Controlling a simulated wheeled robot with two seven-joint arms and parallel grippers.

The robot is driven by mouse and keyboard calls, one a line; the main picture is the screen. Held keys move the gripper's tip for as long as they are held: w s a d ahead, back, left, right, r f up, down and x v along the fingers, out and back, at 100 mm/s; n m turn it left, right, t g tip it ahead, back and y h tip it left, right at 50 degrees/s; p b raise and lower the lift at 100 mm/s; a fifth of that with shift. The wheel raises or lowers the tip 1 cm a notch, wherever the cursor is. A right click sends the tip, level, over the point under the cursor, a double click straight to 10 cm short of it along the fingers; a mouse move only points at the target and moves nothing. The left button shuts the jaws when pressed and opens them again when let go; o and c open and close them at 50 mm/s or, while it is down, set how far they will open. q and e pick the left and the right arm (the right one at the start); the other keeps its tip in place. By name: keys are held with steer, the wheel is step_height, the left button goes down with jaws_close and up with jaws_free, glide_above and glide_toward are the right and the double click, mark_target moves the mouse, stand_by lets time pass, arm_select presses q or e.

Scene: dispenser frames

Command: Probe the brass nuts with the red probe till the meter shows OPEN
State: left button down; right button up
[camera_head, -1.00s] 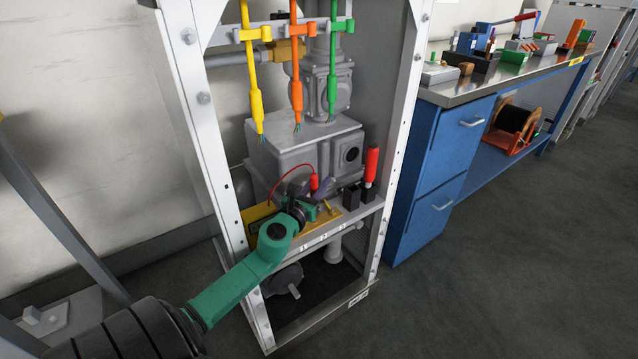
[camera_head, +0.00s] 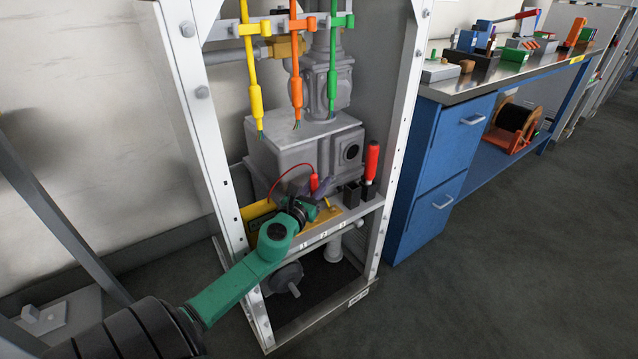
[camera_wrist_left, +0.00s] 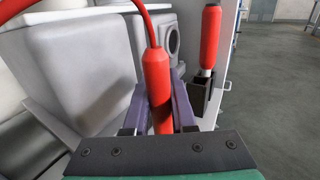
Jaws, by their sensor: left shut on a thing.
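The red probe (camera_head: 314,183) is upright in my left gripper (camera_head: 318,187), with a red lead curving from its top to the left. In the left wrist view the probe (camera_wrist_left: 156,80) stands between the two purple fingers, which are shut on it. Its tip is hidden, so I cannot tell whether it touches anything. A yellow plate (camera_head: 322,221) lies on the shelf under the gripper, with a small brass-coloured piece (camera_head: 331,204) at its right. Other nuts are hidden by my arm. A yellow body (camera_head: 255,213), perhaps the meter, is partly covered; no reading shows. My right gripper is not in view.
A red-handled tool (camera_head: 371,162) stands in a black holder on the right of the shelf (camera_head: 345,226). A grey box (camera_head: 297,147) is close behind. Yellow, orange and green cables hang above. White frame posts flank the space; a blue workbench (camera_head: 436,170) stands right.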

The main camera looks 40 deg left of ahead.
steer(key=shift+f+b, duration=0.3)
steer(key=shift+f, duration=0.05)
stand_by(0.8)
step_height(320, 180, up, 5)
steer(key=p, duration=0.5)
stand_by(0.9)
